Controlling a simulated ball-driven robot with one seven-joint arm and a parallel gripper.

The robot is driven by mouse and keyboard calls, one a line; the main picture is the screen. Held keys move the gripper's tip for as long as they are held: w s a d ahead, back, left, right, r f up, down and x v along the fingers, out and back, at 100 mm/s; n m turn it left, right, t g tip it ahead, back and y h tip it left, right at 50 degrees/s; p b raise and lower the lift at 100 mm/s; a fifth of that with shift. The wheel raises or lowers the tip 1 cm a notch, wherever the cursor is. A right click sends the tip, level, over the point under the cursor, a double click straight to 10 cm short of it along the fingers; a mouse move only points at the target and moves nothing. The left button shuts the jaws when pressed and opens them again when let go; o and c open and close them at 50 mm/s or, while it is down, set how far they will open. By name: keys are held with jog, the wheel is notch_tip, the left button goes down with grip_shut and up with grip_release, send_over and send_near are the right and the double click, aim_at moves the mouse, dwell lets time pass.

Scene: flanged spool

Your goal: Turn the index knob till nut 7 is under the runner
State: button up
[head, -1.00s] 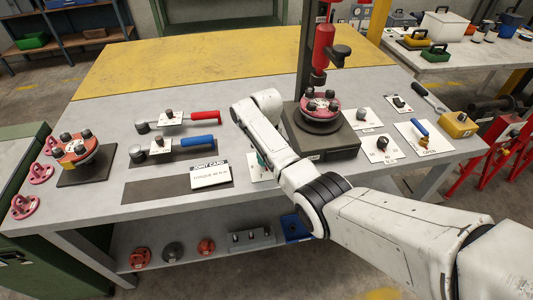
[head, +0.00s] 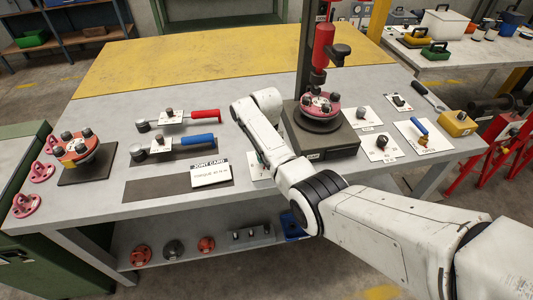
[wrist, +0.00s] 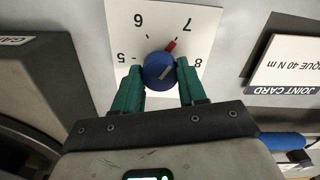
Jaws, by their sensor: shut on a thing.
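In the wrist view, my gripper (wrist: 161,88) has its green fingers shut on the blue index knob (wrist: 158,72), one finger each side. The knob's red pointer (wrist: 170,46) points up and right, roughly toward the 7 on the white dial card (wrist: 112,20). The figures 5, 6, 7 and 8 show around it. In the head view, my arm hides the knob and most of my gripper. The red flanged spool (head: 320,103), with several dark nuts, sits on the dark stand under the red runner (head: 323,48). Nut numbers there are too small to read.
A joint card (head: 210,173) lies left of my arm. Red-handled (head: 205,115) and blue-handled (head: 197,140) wrenches lie farther left. Another red spool (head: 76,148) stands at the far left. Small cards with knobs (head: 382,142) lie right of the stand. The yellow mat is clear.

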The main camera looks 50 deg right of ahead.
jog(key=o, duration=1.1)
jog(key=shift+c, duration=0.2)
notch_tip(320, 180, up, 11)
jog(key=b, duration=0.1)
jog(key=shift+f, duration=0.1)
jog(key=shift+n, duration=0.4)
jog(key=s+a+f, duration=0.2)
jog(key=f, duration=0.1)
jog(key=s+a+f, duration=0.2)
jog(key=s+f, duration=0.1)
jog(key=s+a+f, duration=0.2)
jog(key=f, duration=0.1)
jog(key=shift+s+a+f+b, duration=0.15)
jog(key=shift+a+f+b, duration=0.2)
jog(key=shift+a, duration=0.05)
jog(key=s+a+f, duration=0.1)
jog(key=s+a, duration=0.2)
jog(key=s, duration=0.6)
jog(key=s+a+f+n, duration=0.1)
jog(key=s+a, duration=0.3)
jog(key=s, duration=0.5)
jog(key=s+a+f+n+t+b, duration=0.1)
jog(key=s+a+f, duration=0.1)
jog(key=s, duration=0.7)
jog(key=shift+s+a+f, duration=0.25)
jog(key=shift+s+a, duration=0.1)
jog(key=shift+a, duration=0.55)
